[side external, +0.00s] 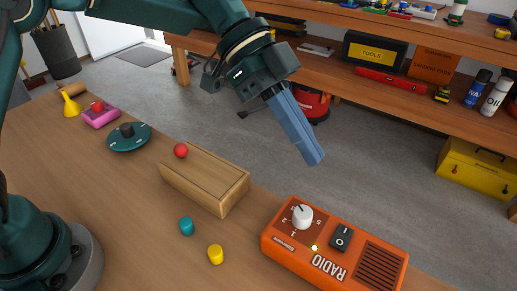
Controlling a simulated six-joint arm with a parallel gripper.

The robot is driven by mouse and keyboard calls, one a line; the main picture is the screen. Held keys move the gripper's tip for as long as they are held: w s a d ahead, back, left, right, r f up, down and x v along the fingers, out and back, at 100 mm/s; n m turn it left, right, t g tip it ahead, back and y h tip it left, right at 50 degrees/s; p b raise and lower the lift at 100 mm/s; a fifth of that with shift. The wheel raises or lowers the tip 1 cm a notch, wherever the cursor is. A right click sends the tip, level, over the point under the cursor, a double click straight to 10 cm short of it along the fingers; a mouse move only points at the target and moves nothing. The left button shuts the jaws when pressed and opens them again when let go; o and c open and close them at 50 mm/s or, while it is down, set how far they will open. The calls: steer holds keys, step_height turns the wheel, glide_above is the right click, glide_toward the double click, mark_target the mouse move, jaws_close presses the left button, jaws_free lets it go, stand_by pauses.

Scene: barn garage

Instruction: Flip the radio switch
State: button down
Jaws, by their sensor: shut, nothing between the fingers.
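The orange radio (284,255) lies near the front edge of the wooden table at lower right, its lettering upside down in the side external view. It has a white knob (302,216) on a dial, a black rocker switch (341,237), a small lit yellowish light (314,247) and a dark speaker grille (376,264). Which way the switch is tipped is hard to tell. My gripper (314,158) has blue fingers, shut and empty. It points down to the right, in the air above and apart from the radio.
A wooden box (205,179) stands left of the radio, with a red ball (181,150) at its far left end. A teal cylinder (187,226) and a yellow cylinder (216,254) stand before it. A round dark-green piece (130,137) lies farther left. A shelf (420,93) holds tools behind.

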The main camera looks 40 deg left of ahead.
glide_above(350, 239)
steer(key=a, duration=0.3)
steer(key=f, duration=0.7)
steer(key=shift+s+d, duration=0.1)
steer(key=shift+s, duration=0.2)
step_height(350, 239, down, 3)
steer(key=shift+s+d+f, duration=0.1)
steer(key=shift+s, duration=0.05)
steer(key=shift+f, duration=0.45)
steer(key=shift+s+f, duration=0.2)
steer(key=shift+f, duration=0.1)
steer(key=shift+w+r, duration=0.1)
steer(key=shift+w, duration=0.7)
steer(key=shift+r, duration=0.15)
